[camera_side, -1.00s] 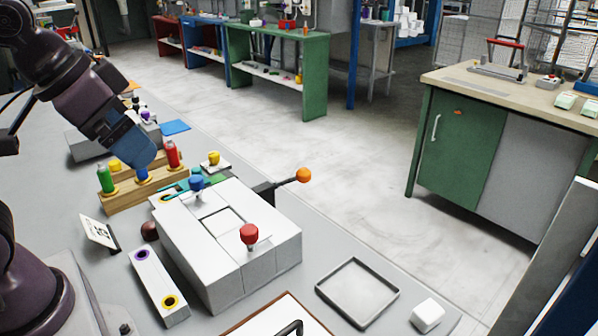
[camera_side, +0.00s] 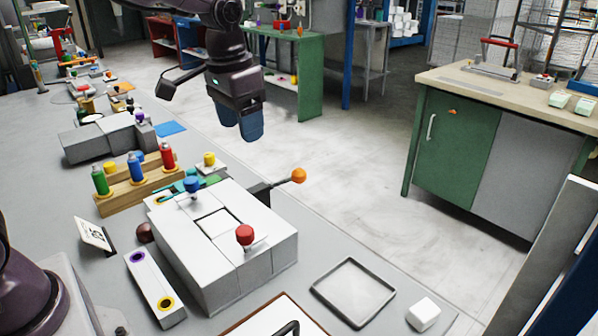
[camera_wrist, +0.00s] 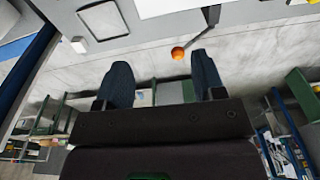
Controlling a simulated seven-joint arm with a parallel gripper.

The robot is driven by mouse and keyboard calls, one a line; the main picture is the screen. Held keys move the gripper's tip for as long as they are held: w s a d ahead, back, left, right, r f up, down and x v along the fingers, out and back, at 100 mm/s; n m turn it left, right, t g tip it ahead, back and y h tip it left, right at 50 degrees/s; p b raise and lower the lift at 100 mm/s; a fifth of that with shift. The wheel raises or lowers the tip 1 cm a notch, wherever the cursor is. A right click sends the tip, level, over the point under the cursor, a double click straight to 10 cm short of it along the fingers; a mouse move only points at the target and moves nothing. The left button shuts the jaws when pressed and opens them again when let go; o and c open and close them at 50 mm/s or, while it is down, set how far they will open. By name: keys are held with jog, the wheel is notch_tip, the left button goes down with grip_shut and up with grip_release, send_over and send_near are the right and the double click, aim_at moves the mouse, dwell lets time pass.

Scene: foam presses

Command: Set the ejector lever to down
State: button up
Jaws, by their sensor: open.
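The grey press (camera_side: 235,262) stands on the table in the side view, with a red knob (camera_side: 245,235) and a blue knob (camera_side: 191,184) on top. A dark lever with an orange ball end (camera_side: 298,175) sticks out from its far right side, tilted slightly upward. In the wrist view the orange ball (camera_wrist: 178,53) lies beyond the fingertips, nearer the right finger. My gripper (camera_side: 242,138) is open and empty, pointing down, above and to the left of the orange ball in the side view. It does not touch the lever.
A wooden rack (camera_side: 140,190) holds red, blue and green bottles left of the press. An empty grey tray (camera_side: 353,290) and a white block (camera_side: 423,313) lie to the right. The space around the orange ball looks clear.

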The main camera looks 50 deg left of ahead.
jog(key=m+g, duration=0.1)
send_over(299, 170)
jog(key=s, duration=0.2)
notch_tip(299, 170, down, 7)
jog(key=shift+w+r+m, duration=0.8)
jog(key=shift+w+r, duration=0.25)
jog(key=shift+r, duration=0.25)
notch_tip(299, 170, down, 13)
jog(key=shift+r, duration=0.2)
grip_shut()
